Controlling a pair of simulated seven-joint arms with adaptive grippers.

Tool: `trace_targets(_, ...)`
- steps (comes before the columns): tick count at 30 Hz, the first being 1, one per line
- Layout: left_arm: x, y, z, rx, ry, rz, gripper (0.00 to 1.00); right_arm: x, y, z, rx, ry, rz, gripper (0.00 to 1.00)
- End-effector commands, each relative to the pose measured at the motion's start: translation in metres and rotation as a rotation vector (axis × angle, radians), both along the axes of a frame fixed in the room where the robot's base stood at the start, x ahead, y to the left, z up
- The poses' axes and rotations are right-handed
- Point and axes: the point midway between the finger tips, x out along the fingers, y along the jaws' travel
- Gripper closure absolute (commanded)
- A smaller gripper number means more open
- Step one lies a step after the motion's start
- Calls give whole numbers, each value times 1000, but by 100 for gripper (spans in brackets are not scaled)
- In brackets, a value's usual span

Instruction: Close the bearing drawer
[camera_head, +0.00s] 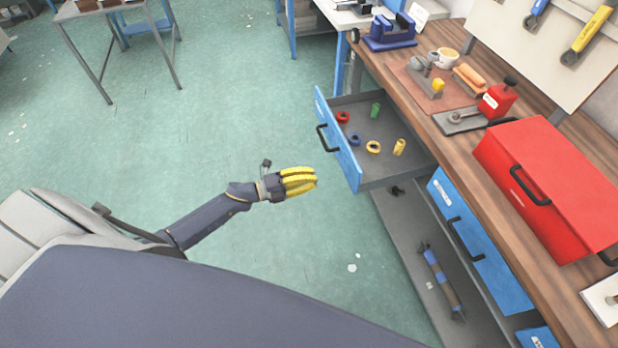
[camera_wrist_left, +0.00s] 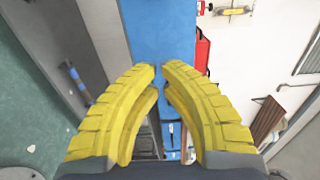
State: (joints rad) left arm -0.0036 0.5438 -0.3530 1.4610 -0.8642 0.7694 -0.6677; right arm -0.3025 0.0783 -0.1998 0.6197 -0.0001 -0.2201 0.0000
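The bearing drawer (camera_head: 386,180) is pulled out of the workbench in the head view. It has a blue front (camera_head: 338,140) with a black handle (camera_head: 327,138). Inside lie small coloured rings and cylinders, such as a red ring (camera_head: 342,117) and a green cylinder (camera_head: 376,109). My left gripper (camera_head: 314,180), with yellow fingers, is in front of the drawer front, apart from it and nearer me than the handle. In the left wrist view its fingertips (camera_wrist_left: 160,72) nearly meet, with nothing between them. My right gripper is not in view.
A closed blue drawer (camera_head: 480,243) sits beside the open one, above a low grey shelf (camera_head: 405,235). The wooden bench top (camera_head: 440,135) carries a red toolbox (camera_head: 550,185), a red bottle (camera_head: 497,100) and a cup (camera_head: 446,57).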

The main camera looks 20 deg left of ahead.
Motion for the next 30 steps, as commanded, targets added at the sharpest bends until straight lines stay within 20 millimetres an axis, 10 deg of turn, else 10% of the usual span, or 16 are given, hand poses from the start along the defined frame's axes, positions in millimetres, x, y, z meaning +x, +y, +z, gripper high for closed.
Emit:
trace_targets(15,56,-64,0,-1,1,1,100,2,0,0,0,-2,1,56)
trace_targets(30,70,-80,-1,-1,2,2,100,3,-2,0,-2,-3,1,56)
